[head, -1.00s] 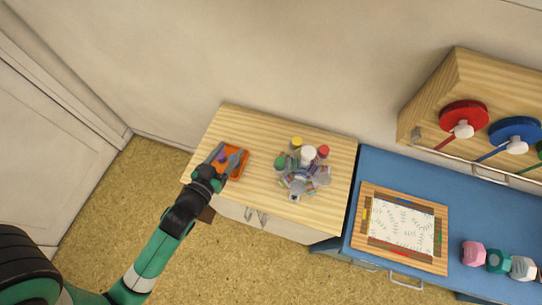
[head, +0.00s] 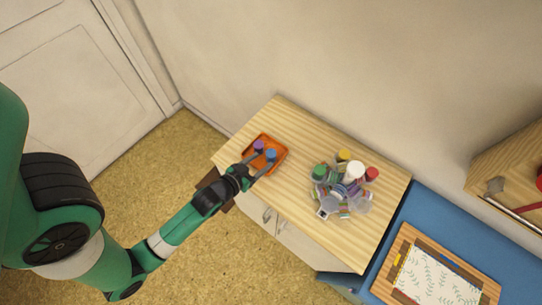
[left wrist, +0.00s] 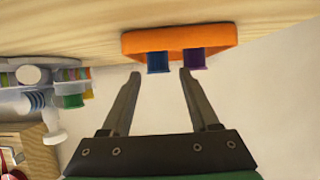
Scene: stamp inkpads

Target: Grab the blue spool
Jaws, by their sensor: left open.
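The blue spool (head: 271,155) stands in a shallow orange tray (head: 279,143) on the wooden table top. A purple spool (head: 258,146) stands close beside it in the same tray. My left gripper (head: 261,163) is open and empty at the tray's near side. In the left wrist view, the blue spool (left wrist: 158,63) shows between the two fingertips of my left gripper (left wrist: 160,74), just beyond them. The purple spool (left wrist: 194,58) lies by the right finger's tip, and the orange tray (left wrist: 178,40) is behind both. My right gripper is not in view.
A cluster of capped jars (head: 343,185) stands to the right of the tray on the wooden table top (head: 300,215). A blue table (head: 432,208) adjoins at the right, with a framed patterned sheet (head: 437,277). Bare wood lies between tray and jars.

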